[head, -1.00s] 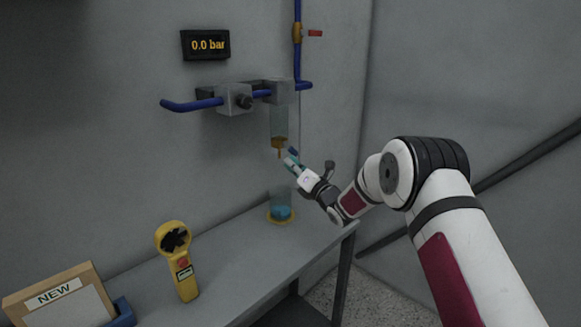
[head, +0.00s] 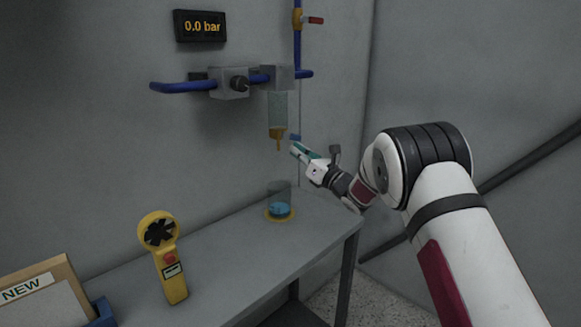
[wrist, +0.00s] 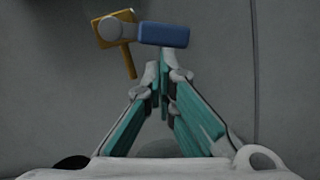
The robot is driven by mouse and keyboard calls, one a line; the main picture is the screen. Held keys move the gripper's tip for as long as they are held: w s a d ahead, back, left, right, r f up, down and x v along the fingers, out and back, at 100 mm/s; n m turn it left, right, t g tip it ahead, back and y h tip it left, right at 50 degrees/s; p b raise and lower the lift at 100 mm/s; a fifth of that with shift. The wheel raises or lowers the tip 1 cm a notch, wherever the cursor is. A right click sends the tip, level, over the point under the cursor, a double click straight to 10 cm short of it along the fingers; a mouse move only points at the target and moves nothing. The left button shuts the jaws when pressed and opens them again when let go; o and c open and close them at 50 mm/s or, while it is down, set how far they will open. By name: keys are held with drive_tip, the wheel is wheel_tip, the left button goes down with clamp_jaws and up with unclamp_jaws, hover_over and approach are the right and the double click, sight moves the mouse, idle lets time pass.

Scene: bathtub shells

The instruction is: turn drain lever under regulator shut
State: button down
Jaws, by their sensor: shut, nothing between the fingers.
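The drain (head: 278,133) is a yellow fitting with a thin spout under the clear regulator bowl (head: 278,108). Its blue lever (head: 295,138) sticks out to the right, roughly level. In the wrist view the lever (wrist: 165,35) lies crosswise to the spout, beside the yellow drain body (wrist: 115,28). My gripper (head: 294,150) is just below and right of the lever; its fingertips also show in the wrist view (wrist: 164,72). The fingers are shut together and empty. The tips are close under the lever; I cannot tell whether they touch it.
A clear cup (head: 279,200) with blue liquid stands on the bench (head: 230,245) below the drain. A yellow handheld fan meter (head: 168,265) and a NEW box (head: 40,300) are at left. The display (head: 200,26) reads 0.0 bar. A red-handled valve (head: 314,20) is above.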

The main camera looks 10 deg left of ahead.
drive_tip(key=n+b, duration=0.2)
drive_tip(key=b, duration=0.1)
drive_tip(key=w+r+n+b, duration=0.1)
drive_tip(key=n+b, duration=0.1)
drive_tip(key=shift+d+g+y, duration=0.4)
drive_tip(key=shift+r, duration=0.1)
